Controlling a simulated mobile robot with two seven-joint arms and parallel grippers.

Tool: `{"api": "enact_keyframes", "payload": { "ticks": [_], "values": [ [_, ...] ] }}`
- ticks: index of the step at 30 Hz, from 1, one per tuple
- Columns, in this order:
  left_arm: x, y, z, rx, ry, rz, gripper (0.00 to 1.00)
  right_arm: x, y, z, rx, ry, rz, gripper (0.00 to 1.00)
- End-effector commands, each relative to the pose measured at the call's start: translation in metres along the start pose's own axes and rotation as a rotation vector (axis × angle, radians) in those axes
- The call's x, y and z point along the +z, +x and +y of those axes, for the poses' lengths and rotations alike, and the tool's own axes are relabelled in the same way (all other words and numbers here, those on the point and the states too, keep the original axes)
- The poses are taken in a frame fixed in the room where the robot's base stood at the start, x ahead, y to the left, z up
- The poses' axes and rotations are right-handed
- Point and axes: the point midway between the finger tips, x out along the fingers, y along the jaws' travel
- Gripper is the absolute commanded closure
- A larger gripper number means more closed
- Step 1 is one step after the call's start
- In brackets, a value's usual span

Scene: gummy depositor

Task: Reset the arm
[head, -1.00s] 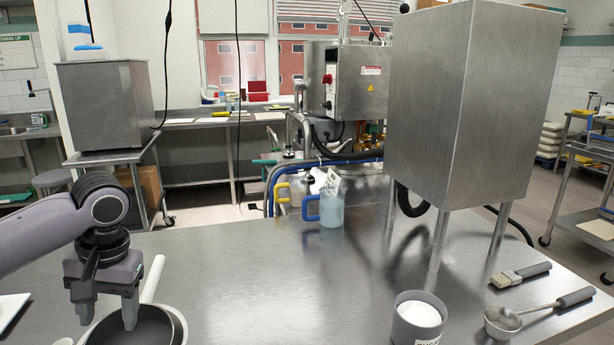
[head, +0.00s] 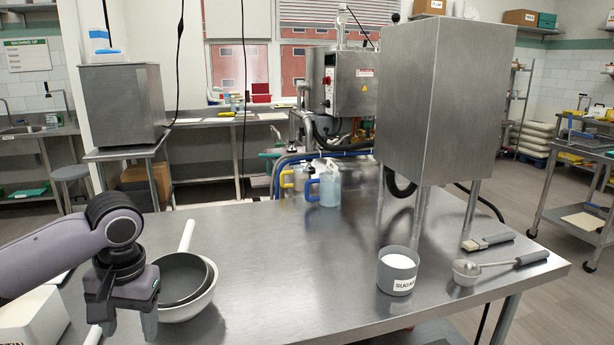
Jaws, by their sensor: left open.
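My left arm comes in from the left. Its gripper (head: 128,322) is open and empty, fingers pointing down, at the near left of the steel table (head: 270,270). It is in front of and to the left of a white pan with a dark inside (head: 188,283), whose white handle points to the back. The gripper overlaps the pan's left edge in the picture; I cannot tell whether they touch. My right gripper is not in view.
A sugar tub (head: 398,272), a scoop (head: 467,272) and a brush (head: 488,242) are at the right. Blue-handled (head: 326,186) and yellow-handled (head: 294,178) jugs stand at the back edge. A tall steel box on legs (head: 420,105) stands behind. The table middle is clear.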

Motion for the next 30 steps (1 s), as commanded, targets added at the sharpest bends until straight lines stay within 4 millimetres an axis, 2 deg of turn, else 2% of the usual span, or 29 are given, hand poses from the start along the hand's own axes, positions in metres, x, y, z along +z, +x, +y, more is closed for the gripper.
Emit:
{"api": "enact_keyframes", "payload": {
  "ticks": [1, 9, 18, 24, 30],
  "values": [
    [0.000, 0.014, 0.014, 0.028, 0.034, 0.012, 0.41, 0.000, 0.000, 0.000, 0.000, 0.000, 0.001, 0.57],
    [0.004, 0.076, 0.092, 0.219, 0.200, 0.140, 0.41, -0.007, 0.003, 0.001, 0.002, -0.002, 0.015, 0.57],
    [0.026, 0.130, 0.168, 0.447, 0.302, 0.323, 0.41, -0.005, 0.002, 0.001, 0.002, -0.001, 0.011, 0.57],
    [0.046, 0.157, 0.199, 0.563, 0.304, 0.466, 0.41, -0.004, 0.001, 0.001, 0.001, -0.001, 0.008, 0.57],
    [0.070, 0.182, 0.206, 0.609, 0.265, 0.613, 0.41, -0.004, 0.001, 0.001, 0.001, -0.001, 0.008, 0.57]
  ]
}}
